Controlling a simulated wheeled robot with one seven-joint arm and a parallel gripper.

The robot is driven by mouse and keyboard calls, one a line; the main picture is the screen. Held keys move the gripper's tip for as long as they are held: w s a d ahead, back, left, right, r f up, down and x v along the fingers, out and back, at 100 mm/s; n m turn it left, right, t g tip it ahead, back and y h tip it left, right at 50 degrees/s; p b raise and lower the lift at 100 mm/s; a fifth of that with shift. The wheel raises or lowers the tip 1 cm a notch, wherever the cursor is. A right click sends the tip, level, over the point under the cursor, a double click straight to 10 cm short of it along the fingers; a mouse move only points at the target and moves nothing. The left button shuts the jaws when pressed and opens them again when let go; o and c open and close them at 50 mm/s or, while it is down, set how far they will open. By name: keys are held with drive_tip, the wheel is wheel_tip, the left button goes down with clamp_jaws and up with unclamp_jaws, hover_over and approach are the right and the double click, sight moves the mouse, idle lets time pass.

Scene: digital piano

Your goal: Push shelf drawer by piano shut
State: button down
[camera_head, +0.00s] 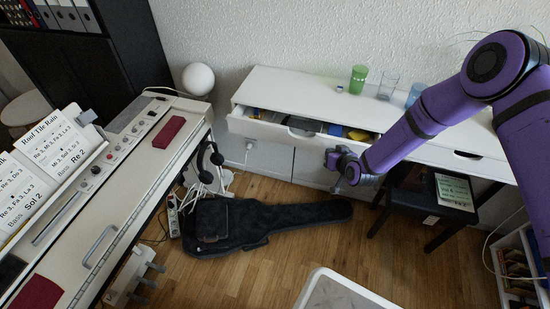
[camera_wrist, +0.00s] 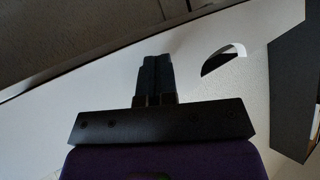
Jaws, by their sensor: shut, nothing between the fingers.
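The white shelf drawer (camera_head: 270,130) is pulled out at the left part of the wall shelf, and dark, blue and yellow items show inside it. Its front has a half-round handle cutout. My gripper (camera_head: 338,184) is in front of and below the drawer's right end in the head view. In the wrist view my gripper (camera_wrist: 156,62) has its dark fingers together and empty, before a white panel (camera_wrist: 110,75) that looks like a drawer front. A half-round cutout (camera_wrist: 222,60) lies right of the fingers. I cannot tell whether the fingertips touch the panel.
The white shelf (camera_head: 310,88) holds a green cup (camera_head: 358,79) and clear glasses. The piano (camera_head: 130,180) stands at left. A black guitar case (camera_head: 265,221) lies on the floor below the drawer. A dark stool (camera_head: 420,202) stands under the shelf at right.

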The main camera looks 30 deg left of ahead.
drive_tip(key=shift+w+a, duration=0.3)
drive_tip(key=shift+w, duration=1)
drive_tip(key=shift+w+a, duration=0.35)
drive_tip(key=shift+w, duration=0.9)
drive_tip(key=shift+w+a, duration=0.3)
drive_tip(key=shift+w, duration=1)
drive_tip(key=s+d, duration=0.1)
drive_tip(key=s, duration=0.5)
drive_tip(key=shift+d, duration=0.2)
